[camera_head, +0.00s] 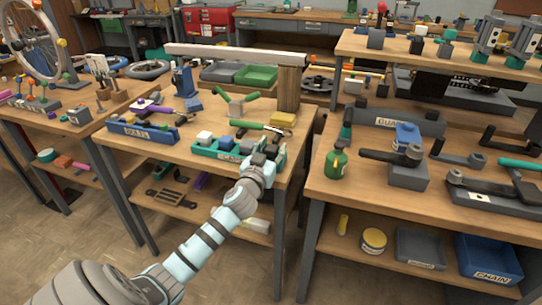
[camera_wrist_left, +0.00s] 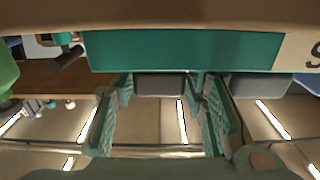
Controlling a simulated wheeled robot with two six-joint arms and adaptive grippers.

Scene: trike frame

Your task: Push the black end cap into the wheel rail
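The wheel rail appears to be the long pale beam (camera_head: 235,55), held level between a blue stand (camera_head: 184,85) and a wooden post (camera_head: 288,88). My left gripper (camera_head: 264,158) is over the right end of a green parts tray (camera_head: 205,150) on the middle bench. Small dark blocks show around its fingers; I cannot tell for certain which is the black end cap. In the left wrist view the gripper's teal fingers (camera_wrist_left: 160,108) are apart. A dark grey block (camera_wrist_left: 160,84) shows between them, with gaps at its sides. My right gripper is out of view.
A green bottle (camera_head: 336,162) stands on the right bench, past a gap between benches.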

